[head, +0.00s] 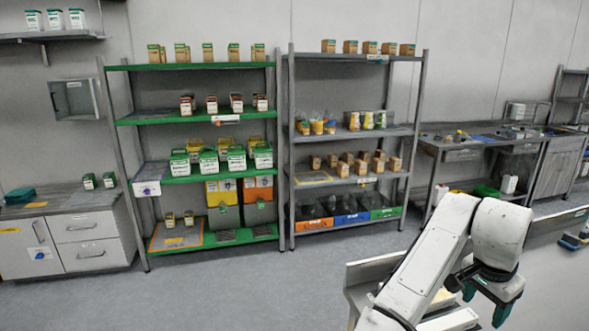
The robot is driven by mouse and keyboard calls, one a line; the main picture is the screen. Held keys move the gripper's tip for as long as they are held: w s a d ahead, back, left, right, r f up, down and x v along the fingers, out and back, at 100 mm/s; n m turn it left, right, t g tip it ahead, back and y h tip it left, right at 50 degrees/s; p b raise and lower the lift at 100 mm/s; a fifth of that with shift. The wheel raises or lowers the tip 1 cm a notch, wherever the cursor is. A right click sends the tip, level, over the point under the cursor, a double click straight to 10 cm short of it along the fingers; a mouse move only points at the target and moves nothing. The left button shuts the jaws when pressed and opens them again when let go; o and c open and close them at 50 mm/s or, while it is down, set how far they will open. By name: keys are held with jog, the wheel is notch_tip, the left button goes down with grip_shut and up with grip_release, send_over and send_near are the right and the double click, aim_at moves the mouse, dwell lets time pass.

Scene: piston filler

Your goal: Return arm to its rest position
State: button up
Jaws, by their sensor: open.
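My white arm rises from the lower right of the head view and bends over at a rounded joint. My gripper (484,303) hangs at its end, pointing down, with dark green fingers spread apart. It is open and nothing shows between the fingers. It is above a light surface at the lower right, and I cannot tell the height between them.
A green-shelved rack (196,68) and a grey rack (426,100) hold boxes and bins along the back wall. A cabinet (88,226) stands at left, and a steel table (437,146) at right. A grey counter (545,285) lies beside my gripper. The floor (230,290) ahead is clear.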

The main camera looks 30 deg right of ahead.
jog(key=w+a+f+n+t, duration=0.1)
jog(key=a+f+n, duration=0.2)
jog(key=a+n, duration=0.2)
jog(key=w+a+f+n+t+h, duration=0.1)
jog(key=a+f+n+t, duration=0.1)
jog(key=a+n, duration=0.3)
jog(key=w+a+f+n+t, duration=0.1)
jog(key=a+f+n+t, duration=0.1)
jog(key=a+f+n, duration=0.2)
jog(key=shift+w+a+f+n, duration=0.1)
jog(key=shift+a+f+n, duration=0.3)
jog(key=shift+a+f, duration=0.05)
jog(key=s+a+f+n+y, duration=0.2)
jog(key=s+a+f, duration=0.1)
jog(key=a, duration=0.4)
jog(key=s+a+f+n+y, duration=0.2)
jog(key=s+a+f+n, duration=0.15)
jog(key=a, duration=0.45)
jog(key=s+d+f+m+g, duration=0.1)
jog(key=s+f+g, duration=0.2)
jog(key=s+f, duration=0.2)
jog(key=s, duration=0.3)
jog(key=shift+d+f+g, duration=0.25)
jog(key=shift+f+g, duration=0.05)
jog(key=shift+s, duration=0.15)
